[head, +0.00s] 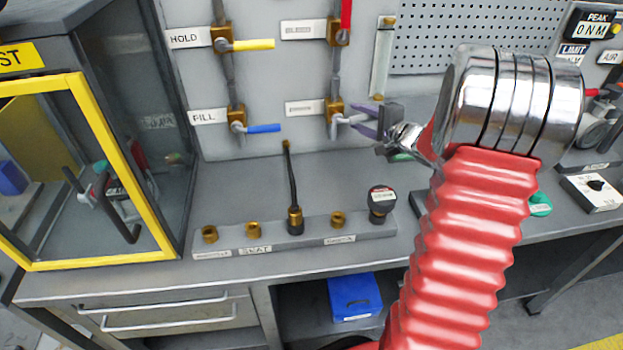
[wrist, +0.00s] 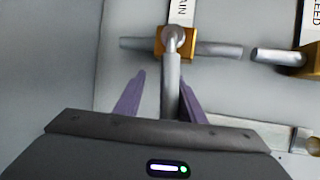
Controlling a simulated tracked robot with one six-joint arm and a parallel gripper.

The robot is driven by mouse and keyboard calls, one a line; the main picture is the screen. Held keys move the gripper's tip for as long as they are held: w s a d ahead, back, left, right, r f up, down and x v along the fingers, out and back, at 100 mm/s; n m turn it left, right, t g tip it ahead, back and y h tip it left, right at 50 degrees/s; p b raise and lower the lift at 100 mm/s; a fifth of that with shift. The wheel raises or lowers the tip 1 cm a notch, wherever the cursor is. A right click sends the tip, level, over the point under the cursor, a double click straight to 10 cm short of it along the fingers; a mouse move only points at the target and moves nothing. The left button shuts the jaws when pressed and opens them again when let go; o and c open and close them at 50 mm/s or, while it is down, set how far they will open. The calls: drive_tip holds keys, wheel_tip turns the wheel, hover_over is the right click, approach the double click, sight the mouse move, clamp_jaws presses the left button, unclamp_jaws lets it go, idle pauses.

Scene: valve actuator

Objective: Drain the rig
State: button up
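The drain valve (wrist: 190,42) shows in the wrist view as a brass body with a label ending in "AIN". Its pale grey handle (wrist: 172,88) runs from the body down between my purple fingers. My gripper (wrist: 161,80) is open with one finger on each side of the handle; a gap shows on the left, and the right finger is very close to it. In the head view my gripper (head: 368,119) is at the lower right valve (head: 335,108), whose pale handle (head: 346,120) points right toward it. The fingers partly hide the handle's end.
The panel also holds the HOLD valve with a yellow handle (head: 252,45), the FILL valve with a blue handle (head: 263,128) and a red-handled valve (head: 346,18). A rack (head: 265,236) with fittings stands on the bench below. A yellow-framed cabinet (head: 88,262) is at left.

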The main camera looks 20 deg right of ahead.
drive_tip(key=v, duration=1.4)
drive_tip(key=s+a+n+g+y, duration=0.1)
drive_tip(key=s+a+n+g, duration=0.1)
drive_tip(key=a, duration=0.7)
drive_tip(key=s+a+n+g+y, duration=0.1)
drive_tip(key=s+a+n+g, duration=0.1)
drive_tip(key=a, duration=0.7)
drive_tip(key=s+a+n+g+y, duration=0.2)
drive_tip(key=s+a+n+g, duration=0.1)
drive_tip(key=a, duration=0.6)
drive_tip(key=n+g, duration=0.1)
drive_tip(key=n, duration=0.1)
drive_tip(key=shift+n, duration=0.4)
drive_tip(key=shift+c, duration=0.5)
